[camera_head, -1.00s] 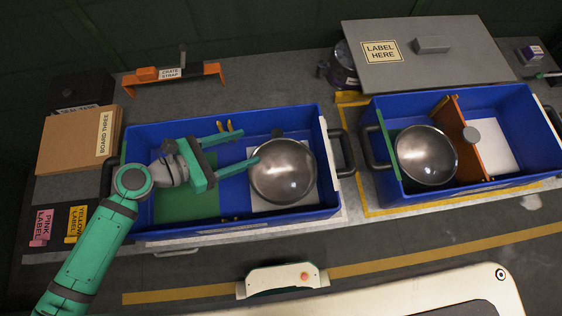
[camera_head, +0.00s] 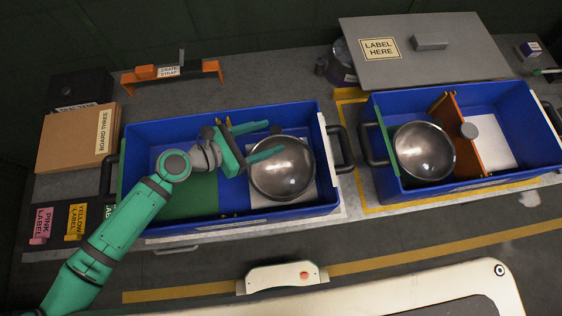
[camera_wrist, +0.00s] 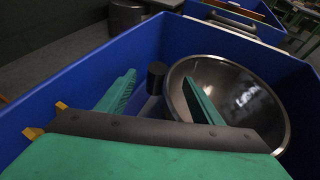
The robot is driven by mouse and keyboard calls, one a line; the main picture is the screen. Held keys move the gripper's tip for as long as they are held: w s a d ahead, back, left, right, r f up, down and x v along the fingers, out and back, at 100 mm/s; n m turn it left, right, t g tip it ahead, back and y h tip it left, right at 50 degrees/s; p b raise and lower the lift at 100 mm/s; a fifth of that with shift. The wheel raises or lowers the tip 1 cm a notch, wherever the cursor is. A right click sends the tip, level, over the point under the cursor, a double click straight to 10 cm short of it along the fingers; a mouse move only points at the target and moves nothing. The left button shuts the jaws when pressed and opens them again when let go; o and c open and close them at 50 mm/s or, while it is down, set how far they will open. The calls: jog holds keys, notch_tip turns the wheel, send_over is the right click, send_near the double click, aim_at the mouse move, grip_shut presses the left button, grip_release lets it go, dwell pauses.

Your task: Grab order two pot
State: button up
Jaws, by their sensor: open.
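A round metal pot (camera_head: 283,172) sits in the right part of the left blue crate (camera_head: 226,118). A second metal pot (camera_head: 424,153) sits in the left part of the right blue crate (camera_head: 512,92). My gripper (camera_head: 274,138) is open over the left crate, its fingers pointing right at the pot's upper left. In the wrist view the pot (camera_wrist: 240,95) lies ahead on the right, with one finger in front of its bowl and the other to its left. A dark cylindrical knob (camera_wrist: 156,77) stands between the fingers, beside the pot's rim. I cannot tell whether the fingers touch the pot.
An orange divider (camera_head: 462,135) stands in the right crate. A grey lid board (camera_head: 430,62) lies behind it. A cardboard box (camera_head: 70,140) and label cards (camera_head: 76,222) lie left of the crates. Crate walls and black handles surround the gripper's space.

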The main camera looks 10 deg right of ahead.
jog(key=shift+s+d, duration=0.15)
grip_shut()
